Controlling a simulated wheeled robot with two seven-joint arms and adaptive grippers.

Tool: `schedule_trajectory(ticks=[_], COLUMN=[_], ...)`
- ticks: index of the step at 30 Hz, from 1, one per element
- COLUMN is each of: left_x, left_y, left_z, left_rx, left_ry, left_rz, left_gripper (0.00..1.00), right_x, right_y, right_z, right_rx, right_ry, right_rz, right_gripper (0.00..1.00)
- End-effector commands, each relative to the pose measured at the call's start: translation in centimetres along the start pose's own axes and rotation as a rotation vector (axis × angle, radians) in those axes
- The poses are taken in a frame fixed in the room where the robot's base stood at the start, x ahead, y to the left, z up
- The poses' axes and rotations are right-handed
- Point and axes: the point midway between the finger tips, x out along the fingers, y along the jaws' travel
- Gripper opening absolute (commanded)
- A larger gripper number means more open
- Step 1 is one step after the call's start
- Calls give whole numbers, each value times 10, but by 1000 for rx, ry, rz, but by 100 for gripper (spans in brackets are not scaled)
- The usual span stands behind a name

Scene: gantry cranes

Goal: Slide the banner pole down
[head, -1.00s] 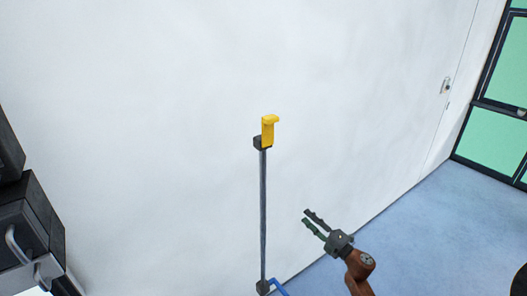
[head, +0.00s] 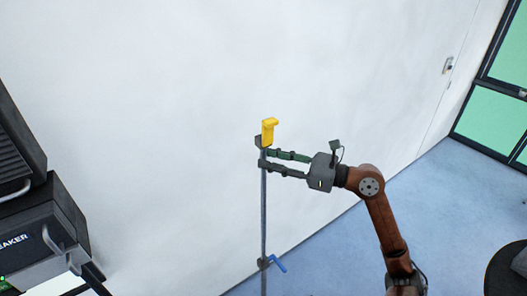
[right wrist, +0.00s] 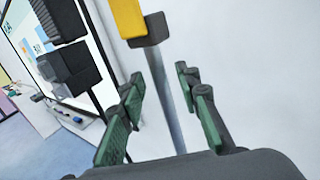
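The banner pole (head: 264,215) is a thin grey upright rod in front of the white wall. A yellow piece (head: 269,131) and a dark block (head: 258,142) are at its top. Lower down, a dark bracket with a blue lever (head: 278,264) is on it. My right gripper (head: 266,158) is at the pole just below the dark block. In the right wrist view the pole (right wrist: 172,90) runs between the spread fingers (right wrist: 160,85), with gaps on both sides. The yellow piece (right wrist: 127,18) shows above them. My left gripper is out of view.
Black speaker boxes (head: 42,235) stand at the left. A round dark object (head: 507,268) is at the lower right. A glazed frame with green panes (head: 490,118) is at the right. Blue floor (head: 330,255) is clear around the pole's lower part.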

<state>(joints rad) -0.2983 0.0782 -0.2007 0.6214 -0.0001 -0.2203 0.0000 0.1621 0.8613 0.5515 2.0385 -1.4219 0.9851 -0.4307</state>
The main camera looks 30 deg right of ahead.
Motion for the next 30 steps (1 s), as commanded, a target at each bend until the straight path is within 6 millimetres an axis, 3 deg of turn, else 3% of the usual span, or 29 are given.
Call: schedule_trajectory(ticks=[6,16,30], left_x=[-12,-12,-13], left_y=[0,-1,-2], left_z=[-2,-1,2], left_rx=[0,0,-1], left_ry=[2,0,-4], left_rz=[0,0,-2], left_gripper=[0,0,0], right_x=[22,25,25], right_y=[0,0,-1], right_z=[2,0,0], right_rx=[2,3,3], right_ry=[-3,-1,-1], right_rz=[0,0,0], right_gripper=[30,30,0])
